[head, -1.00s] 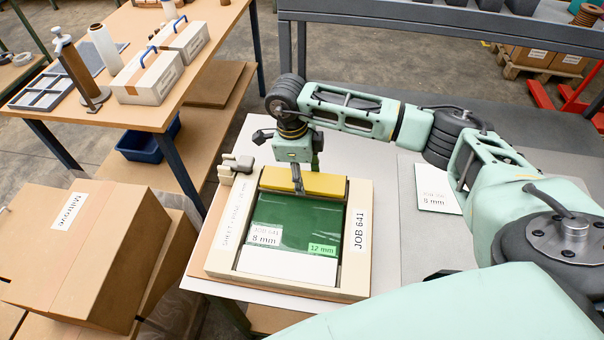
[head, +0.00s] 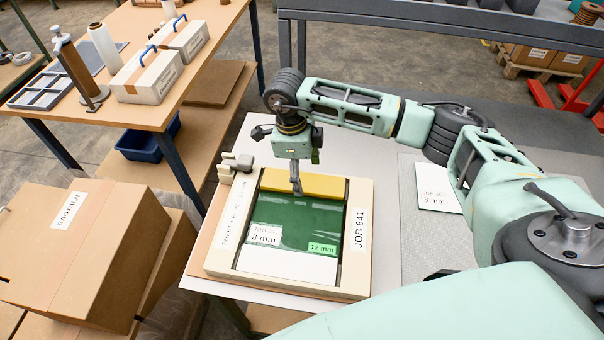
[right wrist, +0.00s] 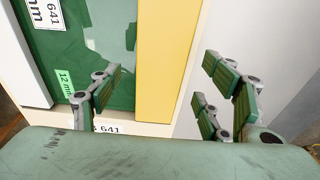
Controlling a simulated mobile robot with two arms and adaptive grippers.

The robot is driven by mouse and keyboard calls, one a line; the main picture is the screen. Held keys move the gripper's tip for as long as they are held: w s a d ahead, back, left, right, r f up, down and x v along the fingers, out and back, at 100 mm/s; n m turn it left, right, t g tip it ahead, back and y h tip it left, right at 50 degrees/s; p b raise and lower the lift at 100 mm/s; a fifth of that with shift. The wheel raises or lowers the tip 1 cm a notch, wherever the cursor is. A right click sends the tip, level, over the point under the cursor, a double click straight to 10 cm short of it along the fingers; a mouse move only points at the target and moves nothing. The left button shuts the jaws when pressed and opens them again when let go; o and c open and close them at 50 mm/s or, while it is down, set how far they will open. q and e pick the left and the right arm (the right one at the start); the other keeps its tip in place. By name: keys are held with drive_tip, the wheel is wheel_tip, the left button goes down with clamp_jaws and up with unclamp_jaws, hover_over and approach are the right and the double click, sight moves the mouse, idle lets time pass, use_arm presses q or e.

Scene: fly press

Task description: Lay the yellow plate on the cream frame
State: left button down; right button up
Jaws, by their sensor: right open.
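The yellow plate (head: 322,186) lies flat across the back end of the cream frame (head: 361,192), behind the green sheet. My right gripper (head: 297,185) is above the plate's middle, fingers pointing down. In the right wrist view the gripper (right wrist: 158,95) is open, with the yellow plate (right wrist: 166,60) in the gap between its spread fingers. The fingers look clear of the plate on both sides there. The far finger is hidden in the head view. My left gripper is out of view.
The green sheet (head: 300,222) with a 12 mm label fills the frame's middle, with a white strip (head: 285,265) in front. A grey clamp-like piece (head: 237,165) stands at the frame's back left corner. A labelled 8 mm card (head: 437,190) lies on the right.

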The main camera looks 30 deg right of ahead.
wheel_tip(320, 180, up, 11)
drive_tip(key=a, duration=0.1)
drive_tip(key=shift+w+f, duration=0.15)
drive_tip(key=shift+w, duration=0.25)
